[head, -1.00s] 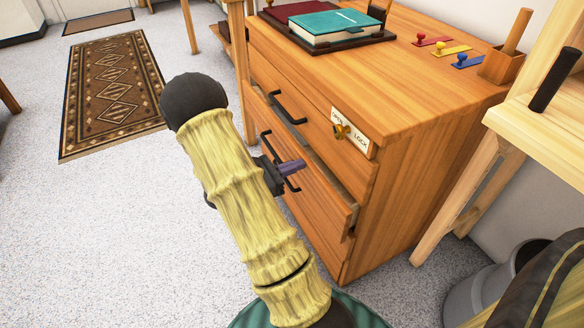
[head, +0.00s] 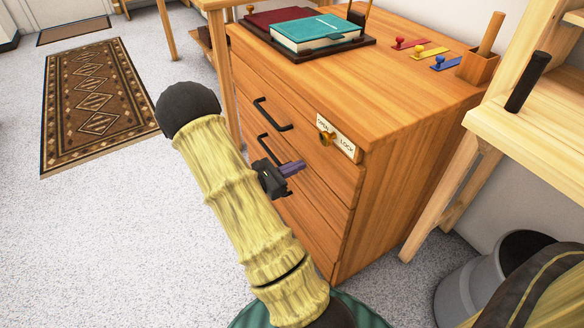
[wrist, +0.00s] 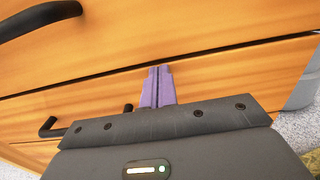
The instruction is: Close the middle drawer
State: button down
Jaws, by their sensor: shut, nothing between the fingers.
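The wooden cabinet in the head view has stacked drawers with dark bar handles. The middle drawer (head: 325,178) looks flush, or nearly flush, with the fronts around it. Its black handle (head: 268,142) is partly hidden behind my arm. My gripper (head: 292,169) is shut and empty, with purple fingers at the drawer front, right of and below that handle. In the wrist view the shut fingers (wrist: 159,84) point at the wooden front, close to a dark seam between drawers. I cannot tell whether the fingertips touch the wood.
A teal book (head: 315,32) and a dark red book (head: 283,20) lie on the cabinet top. A key plate (head: 338,138) is on the top drawer. A wooden table (head: 530,130) and a grey bin (head: 480,280) stand at the right. Open carpet lies left.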

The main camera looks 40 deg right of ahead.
jog(key=w+a+p, duration=0.2)
jog(key=a+p, duration=0.4)
jog(key=a, duration=0.8)
jog(key=shift+d, duration=0.1)
jog(key=s+a+r+m+y+p, duration=0.7)
jog(key=s+a+r+m+y, duration=0.25)
jog(key=r+m+y, duration=0.4)
notch_tip(320, 180, up, 44)
jog(key=w+a+m+t+y+p, duration=0.1)
jog(key=t+y+p, duration=0.3)
jog(key=p, duration=3.6)
jog(key=shift+w+a+f+m+t, duration=0.2)
jog(key=shift+a+m+t, duration=0.5)
jog(key=shift+a+m, duration=0.2)
